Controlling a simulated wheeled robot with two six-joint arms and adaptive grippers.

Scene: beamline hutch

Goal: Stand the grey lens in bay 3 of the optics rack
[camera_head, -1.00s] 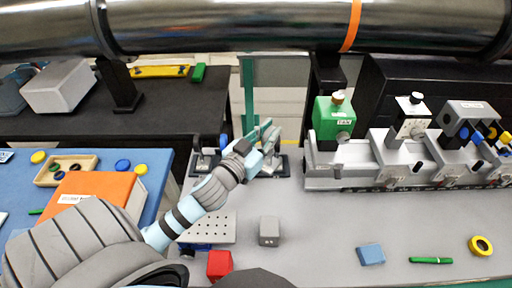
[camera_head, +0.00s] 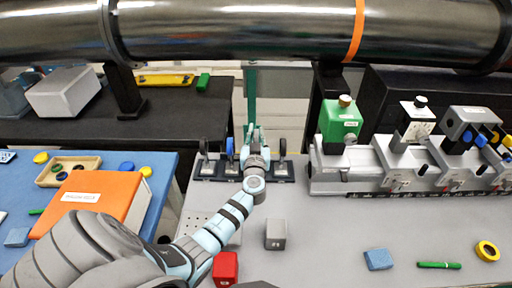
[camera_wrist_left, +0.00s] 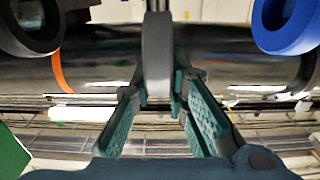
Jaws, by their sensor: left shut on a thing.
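My left gripper (camera_head: 254,134) is at the optics rack (camera_head: 208,168), over the gap between the blue lens (camera_head: 229,148) and the dark lens (camera_head: 282,148) at the rack's right end. Another dark lens (camera_head: 203,147) stands at the left end. The gripper is shut on the grey lens (camera_wrist_left: 157,58), which shows upright and edge-on between the fingers in the left wrist view. There the blue lens (camera_wrist_left: 290,22) is at right and a dark lens (camera_wrist_left: 32,22) at left, both apart from the grey one. The gripper hides the bay below; I cannot tell whether the lens touches it. My right gripper is not in view.
A grey block (camera_head: 275,235) and a red block (camera_head: 225,268) stand in front of the rack, near my left arm. A perforated plate (camera_head: 200,225) lies partly under the arm. The rail with the green unit (camera_head: 340,122) is to the right. The beam pipe (camera_head: 240,25) crosses above.

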